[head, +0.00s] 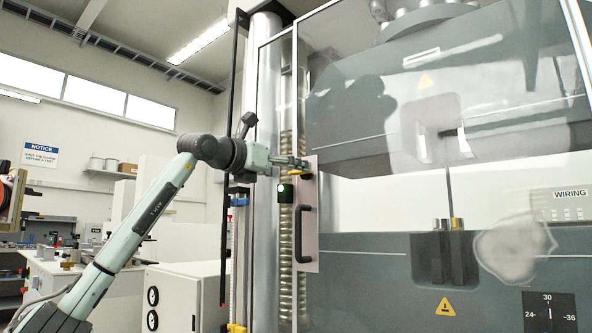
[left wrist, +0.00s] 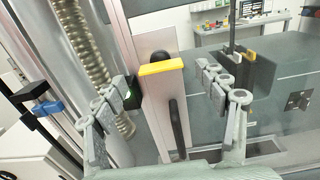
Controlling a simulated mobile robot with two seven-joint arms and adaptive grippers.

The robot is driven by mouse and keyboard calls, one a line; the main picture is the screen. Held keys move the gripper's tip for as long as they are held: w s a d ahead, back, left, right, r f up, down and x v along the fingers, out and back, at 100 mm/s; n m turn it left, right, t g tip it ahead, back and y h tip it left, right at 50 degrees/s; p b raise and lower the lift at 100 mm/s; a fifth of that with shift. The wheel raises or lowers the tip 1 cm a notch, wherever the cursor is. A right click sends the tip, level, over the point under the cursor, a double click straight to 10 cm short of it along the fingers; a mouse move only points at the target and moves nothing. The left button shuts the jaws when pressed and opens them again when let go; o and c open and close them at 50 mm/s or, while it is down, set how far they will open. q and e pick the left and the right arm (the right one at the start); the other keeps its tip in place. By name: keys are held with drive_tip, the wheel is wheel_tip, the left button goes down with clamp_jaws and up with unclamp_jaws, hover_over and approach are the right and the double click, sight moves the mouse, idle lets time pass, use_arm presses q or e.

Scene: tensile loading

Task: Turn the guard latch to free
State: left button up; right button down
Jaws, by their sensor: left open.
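The guard latch is a yellow bar on a dark round pivot, on the guard's narrow pale frame plate. In the left wrist view the yellow latch bar (left wrist: 160,67) lies nearly level across the plate. In the head view a bit of the yellow latch (head: 299,175) shows just below my gripper. My left gripper (head: 293,162) is at the upper part of the plate. In the left wrist view the left gripper (left wrist: 163,85) is open, with one finger on each side of the latch and a gap to both. Its jaws look empty. My right gripper is not in view.
A black guard handle (head: 302,234) stands upright below the latch. A small box with a green light (head: 285,192) sits left of it, close to one finger. The clear guard panel (head: 375,215) covers the testing machine. A white cabinet (head: 187,297) stands lower left.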

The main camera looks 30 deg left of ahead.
sight(302, 173)
use_arm(q)
drive_tip(key=shift+w+d, duration=0.15)
drive_tip(key=shift+w, duration=1.35)
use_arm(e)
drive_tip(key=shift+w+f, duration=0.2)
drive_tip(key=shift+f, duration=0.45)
use_arm(q)
drive_tip(key=shift+c, duration=0.6)
drive_tip(key=c, duration=1)
